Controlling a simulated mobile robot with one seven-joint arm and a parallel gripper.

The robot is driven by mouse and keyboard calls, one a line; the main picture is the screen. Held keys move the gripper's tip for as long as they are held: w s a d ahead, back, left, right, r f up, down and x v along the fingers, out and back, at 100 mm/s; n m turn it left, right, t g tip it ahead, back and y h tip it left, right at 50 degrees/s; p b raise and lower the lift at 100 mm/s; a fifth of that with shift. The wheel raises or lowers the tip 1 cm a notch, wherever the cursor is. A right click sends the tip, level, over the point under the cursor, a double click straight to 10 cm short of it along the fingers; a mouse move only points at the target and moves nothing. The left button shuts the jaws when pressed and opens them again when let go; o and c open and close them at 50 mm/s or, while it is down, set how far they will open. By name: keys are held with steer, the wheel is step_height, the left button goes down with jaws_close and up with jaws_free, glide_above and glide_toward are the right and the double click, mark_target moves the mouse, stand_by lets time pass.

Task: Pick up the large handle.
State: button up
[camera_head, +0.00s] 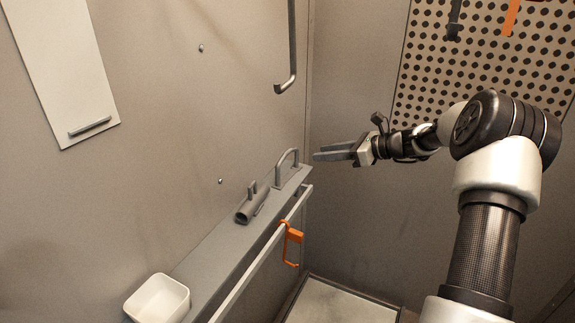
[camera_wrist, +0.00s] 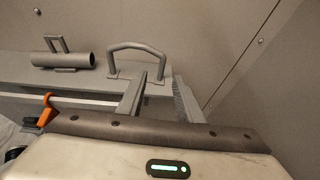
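The large handle, a grey arched bar (camera_head: 287,165) with flat feet, stands upright on the far end of the narrow grey shelf (camera_head: 213,245). The handle also shows in the wrist view (camera_wrist: 138,47), just beyond and left of my fingers. My gripper (camera_head: 318,154) is to the right of the handle in the head view, at about the height of its top, and apart from it. In the wrist view my gripper (camera_wrist: 160,76) has a clear gap between its two fingers, with nothing held.
A grey tube with a small grip (camera_head: 250,203) lies on the shelf near the handle. A white bin (camera_head: 158,300) is at the near end. An orange hook (camera_head: 292,236) hangs from the front rail. A bent wall rod (camera_head: 291,60) hangs above. Free space lies right of the shelf.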

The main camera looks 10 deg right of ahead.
mark_target(296, 167)
steer(key=x, duration=0.6)
steer(key=shift+w+b, duration=0.1)
steer(key=shift+b, duration=0.25)
steer(key=x, duration=0.2)
steer(key=b+x, duration=0.1)
steer(key=x, duration=0.2)
steer(key=shift+w+f, duration=0.2)
steer(key=shift+f, duration=0.15)
steer(key=shift+d+r, duration=0.1)
jaws_close()
